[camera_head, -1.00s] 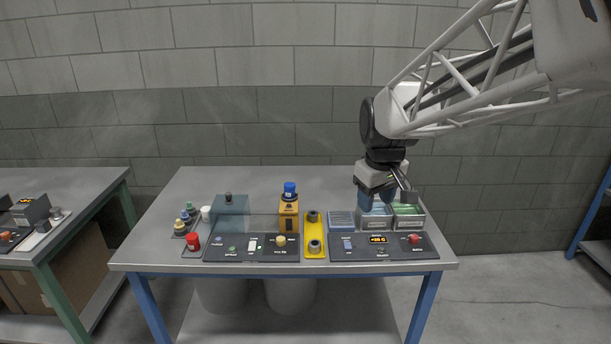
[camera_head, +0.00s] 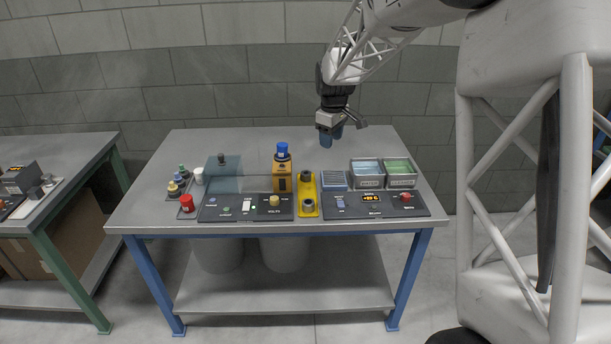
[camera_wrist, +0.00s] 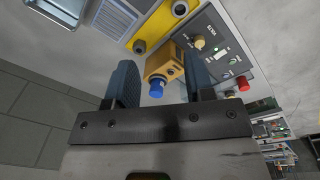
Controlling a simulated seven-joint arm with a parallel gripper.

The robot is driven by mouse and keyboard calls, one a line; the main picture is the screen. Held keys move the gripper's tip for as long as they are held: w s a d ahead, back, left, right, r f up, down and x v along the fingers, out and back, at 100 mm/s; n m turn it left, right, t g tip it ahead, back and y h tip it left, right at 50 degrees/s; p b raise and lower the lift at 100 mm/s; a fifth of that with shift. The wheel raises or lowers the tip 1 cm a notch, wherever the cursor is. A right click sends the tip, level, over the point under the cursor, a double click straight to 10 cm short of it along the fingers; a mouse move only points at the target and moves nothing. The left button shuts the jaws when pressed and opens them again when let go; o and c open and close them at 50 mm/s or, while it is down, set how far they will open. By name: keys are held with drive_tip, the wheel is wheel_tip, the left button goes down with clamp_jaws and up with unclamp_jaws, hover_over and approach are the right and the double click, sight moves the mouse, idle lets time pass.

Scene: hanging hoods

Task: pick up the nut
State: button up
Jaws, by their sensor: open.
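A yellow holder (camera_head: 307,192) stands in the middle of the bench's front part, with two dark, ring-like metal pieces on it. One piece (camera_head: 306,176) is at the back and the other (camera_head: 308,204) at the front; I cannot tell which is the nut. The yellow holder also shows at the top of the wrist view (camera_wrist: 158,27). My gripper (camera_head: 331,139) is open and empty, above and behind the holder, slightly to its right. Its two blue-grey fingers (camera_wrist: 158,60) stand apart in the wrist view, with the holder beyond them.
An orange box with a blue cap (camera_head: 282,172) stands just left of the holder. Two grey bins (camera_head: 367,183) and a control panel (camera_head: 375,209) are to the right. Another panel (camera_head: 236,208) and small bottles are to the left. The bench's back is clear.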

drive_tip(key=w+a+f+n, duration=0.2)
drive_tip(key=w+a+f, duration=0.1)
drive_tip(key=w+f, duration=0.5)
drive_tip(key=n, duration=0.3)
approach(306, 174)
drive_tip(key=f, duration=0.1)
drive_tip(key=shift+s+a+f+g, duration=0.1)
drive_tip(key=shift+s+g, duration=0.15)
drive_tip(key=shift+g, duration=0.15)
drive_tip(key=shift+f, duration=0.1)
drive_tip(key=shift+f, duration=1.2)
drive_tip(key=shift+f, duration=0.1)
drive_tip(key=shift+f, duration=2.5)
drive_tip(key=shift+c, duration=0.5)
